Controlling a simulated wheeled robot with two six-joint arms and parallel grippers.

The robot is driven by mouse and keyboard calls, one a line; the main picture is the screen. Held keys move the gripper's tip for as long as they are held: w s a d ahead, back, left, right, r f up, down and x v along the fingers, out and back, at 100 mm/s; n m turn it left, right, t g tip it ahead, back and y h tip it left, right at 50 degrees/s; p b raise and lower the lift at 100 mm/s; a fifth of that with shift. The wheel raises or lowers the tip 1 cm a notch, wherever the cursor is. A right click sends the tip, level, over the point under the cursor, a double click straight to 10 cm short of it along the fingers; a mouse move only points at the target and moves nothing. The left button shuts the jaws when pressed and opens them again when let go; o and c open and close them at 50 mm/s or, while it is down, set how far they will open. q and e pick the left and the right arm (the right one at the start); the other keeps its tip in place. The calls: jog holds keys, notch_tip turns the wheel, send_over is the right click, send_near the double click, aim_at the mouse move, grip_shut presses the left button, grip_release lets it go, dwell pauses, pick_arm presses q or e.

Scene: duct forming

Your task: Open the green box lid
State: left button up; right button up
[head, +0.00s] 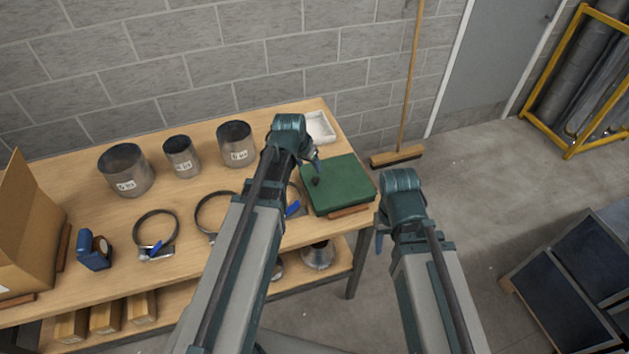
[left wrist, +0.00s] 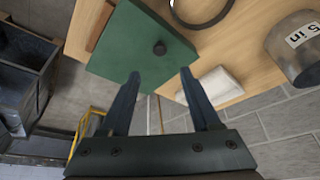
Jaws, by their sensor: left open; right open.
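The green box lid (head: 343,187) lies flat and closed at the right end of the wooden table, with a dark round knob near its left side. In the left wrist view the green lid (left wrist: 135,50) and its knob (left wrist: 159,48) show beyond the fingertips. My left gripper (head: 312,165) is over the lid's left back part, close to the knob. In the left wrist view its fingers (left wrist: 160,78) are spread with nothing between them. My right gripper (head: 380,240) is off the table's right end, apart from the lid; its fingers are small and partly hidden, and it appears empty.
The wooden table (head: 85,225) holds several metal duct pieces, clamp rings, a blue tape dispenser (head: 94,250) and a cardboard box (head: 28,230). A white tray (head: 320,127) stands behind the lid. A broom (head: 397,156) leans on the wall.

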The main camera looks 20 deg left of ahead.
aim_at(315, 179)
pick_arm(q)
jog(key=b+x, duration=0.9)
jog(key=x, duration=0.2)
jog(key=shift+f, duration=0.1)
jog(key=shift+s, duration=0.1)
grip_shut()
dwell(1.0)
